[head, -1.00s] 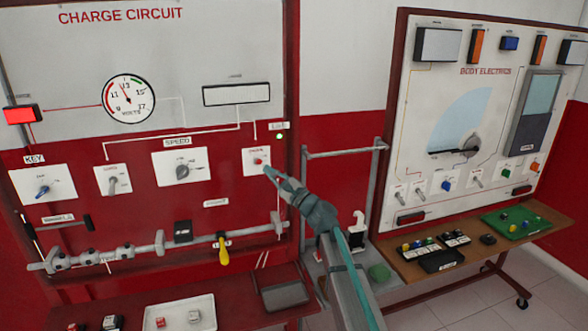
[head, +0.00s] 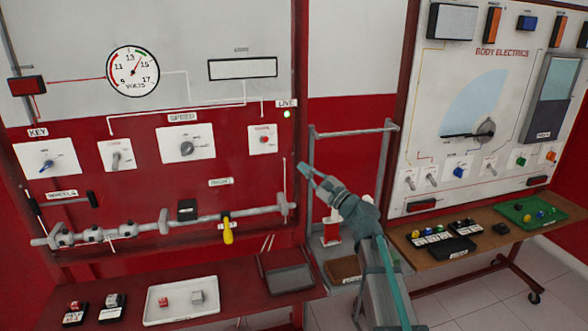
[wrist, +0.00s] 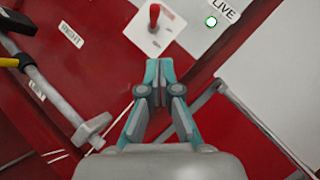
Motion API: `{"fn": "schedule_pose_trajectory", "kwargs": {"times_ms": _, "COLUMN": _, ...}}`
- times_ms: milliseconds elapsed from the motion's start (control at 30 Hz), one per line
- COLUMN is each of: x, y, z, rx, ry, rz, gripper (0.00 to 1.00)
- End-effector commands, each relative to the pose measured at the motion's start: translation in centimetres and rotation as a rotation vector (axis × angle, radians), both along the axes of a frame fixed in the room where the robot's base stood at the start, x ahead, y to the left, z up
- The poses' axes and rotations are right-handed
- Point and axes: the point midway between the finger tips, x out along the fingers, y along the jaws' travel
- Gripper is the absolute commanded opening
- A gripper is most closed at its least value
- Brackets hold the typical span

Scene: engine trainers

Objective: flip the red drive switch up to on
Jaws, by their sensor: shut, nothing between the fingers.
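The red drive switch (head: 265,138) sits on a small white plate at the right end of the charge circuit panel's switch row. In the wrist view its red lever (wrist: 154,14) stands out from the plate near the top edge. I cannot tell for sure whether it is tipped up or down. My gripper (head: 303,170) is to the right of and below the switch, apart from it. In the wrist view my gripper (wrist: 159,78) has its fingertips together with nothing between them.
A green LIVE lamp (head: 287,114) glows above the switch. The red lamp (head: 27,86) at the left is dark. The dial's needle (head: 134,70) points near 14. A grey rail frame (head: 352,132) stands right of the panel. A grey shaft (head: 135,227) runs below.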

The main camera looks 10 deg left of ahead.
Motion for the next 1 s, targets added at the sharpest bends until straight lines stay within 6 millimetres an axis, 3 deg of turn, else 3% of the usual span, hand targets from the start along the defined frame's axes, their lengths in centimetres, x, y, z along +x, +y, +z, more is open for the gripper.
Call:
{"fn": "schedule_pose_trajectory", "kwargs": {"times_ms": 233, "x": -1.2, "y": -1.5, "z": -0.2, "rx": 0.0, "ry": 0.0, "rz": -0.001, "gripper": 0.0}}
{"fn": "schedule_pose_trajectory", "kwargs": {"times_ms": 733, "x": -1.4, "y": -1.2, "z": -0.4, "rx": -0.049, "ry": -0.045, "rz": -0.004, "gripper": 0.0}}
{"fn": "schedule_pose_trajectory", "kwargs": {"times_ms": 867, "x": -2.4, "y": -0.2, "z": -2.6, "rx": -0.22, "ry": -0.121, "rz": 0.0, "gripper": 0.0}}
{"fn": "schedule_pose_trajectory", "kwargs": {"times_ms": 967, "x": -3.7, "y": 0.5, "z": -7.2, "rx": -0.422, "ry": -0.174, "rz": 0.018, "gripper": 0.0}}
{"fn": "schedule_pose_trajectory", "kwargs": {"times_ms": 1000, "x": -4.3, "y": 0.6, "z": -10.0, "rx": -0.512, "ry": -0.186, "rz": 0.031, "gripper": 0.0}}
